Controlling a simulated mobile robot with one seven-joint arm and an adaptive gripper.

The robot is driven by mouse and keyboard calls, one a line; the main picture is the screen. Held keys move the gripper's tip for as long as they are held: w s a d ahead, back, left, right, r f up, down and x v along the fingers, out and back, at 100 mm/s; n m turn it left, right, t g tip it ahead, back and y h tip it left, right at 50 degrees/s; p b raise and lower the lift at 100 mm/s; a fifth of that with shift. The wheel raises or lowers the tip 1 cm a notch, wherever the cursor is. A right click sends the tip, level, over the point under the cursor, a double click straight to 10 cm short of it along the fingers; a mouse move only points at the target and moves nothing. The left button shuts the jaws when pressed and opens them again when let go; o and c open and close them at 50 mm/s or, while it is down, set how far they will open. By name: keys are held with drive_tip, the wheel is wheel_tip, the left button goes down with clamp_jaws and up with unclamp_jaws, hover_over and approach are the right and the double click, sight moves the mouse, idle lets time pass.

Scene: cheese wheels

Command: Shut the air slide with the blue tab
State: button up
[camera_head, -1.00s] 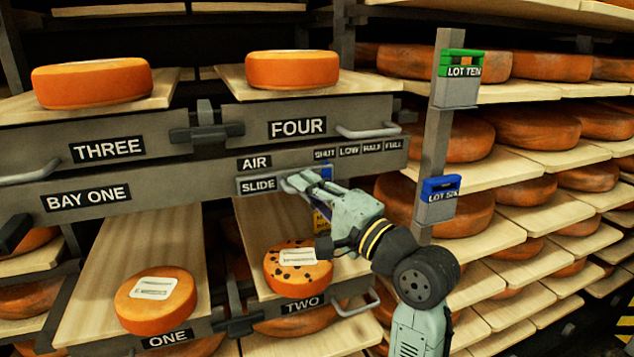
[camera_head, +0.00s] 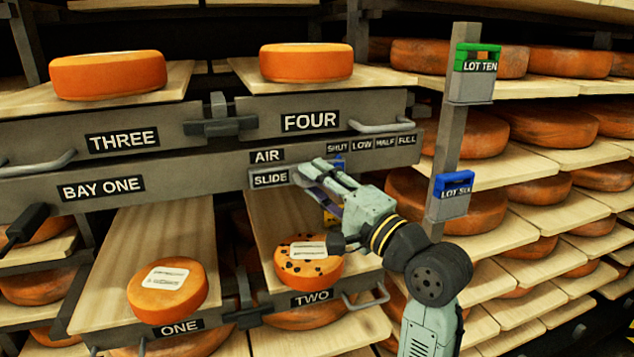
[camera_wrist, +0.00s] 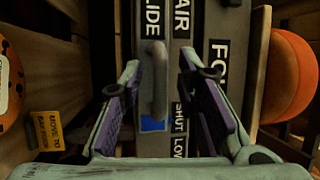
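The air slide is a grey plate labelled SLIDE (camera_head: 270,178) on the beam under shelf FOUR. Its blue tab (camera_head: 338,162) shows just below the SHUT mark, partly behind my gripper. In the wrist view the blue tab (camera_wrist: 152,123) lies level with the SHUT label (camera_wrist: 180,118), and the slide's grey handle (camera_wrist: 158,80) stands between my fingers. My gripper (camera_wrist: 168,85) is open, one finger on each side of the handle, with visible gaps and nothing held. In the head view my gripper (camera_head: 312,172) is in front of the slide's right part.
A spotted cheese wheel (camera_head: 296,268) on board TWO sits below my wrist. A post (camera_head: 452,130) with green and blue lot tags stands to the right. A yellow tag (camera_wrist: 47,130) hangs near the slide. Pull handles (camera_head: 374,128) stick out from the boards.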

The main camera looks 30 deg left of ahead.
drive_tip(key=v, duration=1.1)
drive_tip(key=shift+d, duration=0.35)
drive_tip(key=shift+s, duration=0.15)
